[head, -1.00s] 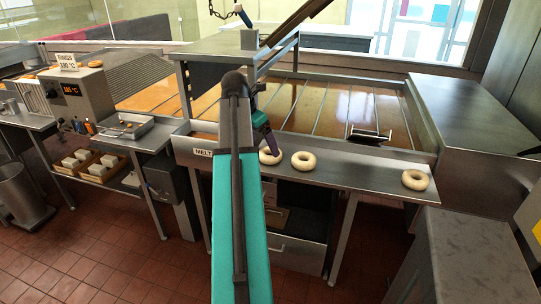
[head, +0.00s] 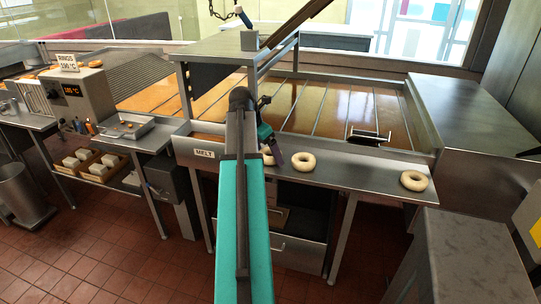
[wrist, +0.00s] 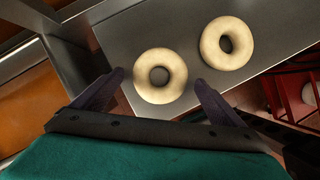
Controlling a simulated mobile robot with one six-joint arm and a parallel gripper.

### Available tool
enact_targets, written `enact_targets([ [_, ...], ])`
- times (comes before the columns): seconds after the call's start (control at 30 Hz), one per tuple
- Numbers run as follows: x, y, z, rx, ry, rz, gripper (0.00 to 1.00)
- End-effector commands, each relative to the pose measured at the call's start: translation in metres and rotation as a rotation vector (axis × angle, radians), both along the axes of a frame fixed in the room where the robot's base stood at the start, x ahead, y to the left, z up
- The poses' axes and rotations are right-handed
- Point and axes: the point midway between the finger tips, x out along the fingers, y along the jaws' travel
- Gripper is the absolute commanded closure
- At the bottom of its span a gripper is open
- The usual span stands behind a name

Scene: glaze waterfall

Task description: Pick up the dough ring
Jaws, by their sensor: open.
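Several pale dough rings lie on the steel ledge (head: 355,175) in front of the fryer. One ring (head: 268,159) is mostly hidden behind my gripper (head: 275,153) in the head view. In the wrist view this ring (wrist: 160,94) lies just beyond and between my open fingertips (wrist: 158,80), with nothing held. A second ring (head: 303,155) lies just to its right and also shows in the wrist view (wrist: 245,42). A third ring (head: 414,174) lies near the ledge's right end.
The fryer (head: 320,110) with amber fat and thin crossbars lies behind the ledge. A dark handled piece (head: 369,136) sits at its front right. A steel cabinet (head: 470,110) stands at right. The ledge is clear between the second and third rings.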

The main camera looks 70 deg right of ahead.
Motion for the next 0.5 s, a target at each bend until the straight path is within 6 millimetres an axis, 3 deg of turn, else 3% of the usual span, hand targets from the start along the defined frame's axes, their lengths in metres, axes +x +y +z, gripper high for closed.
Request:
enact_targets([
  [0.5, -0.0014, -0.0020, -0.0062, 0.000, 0.000, 0.000, 0.08],
])
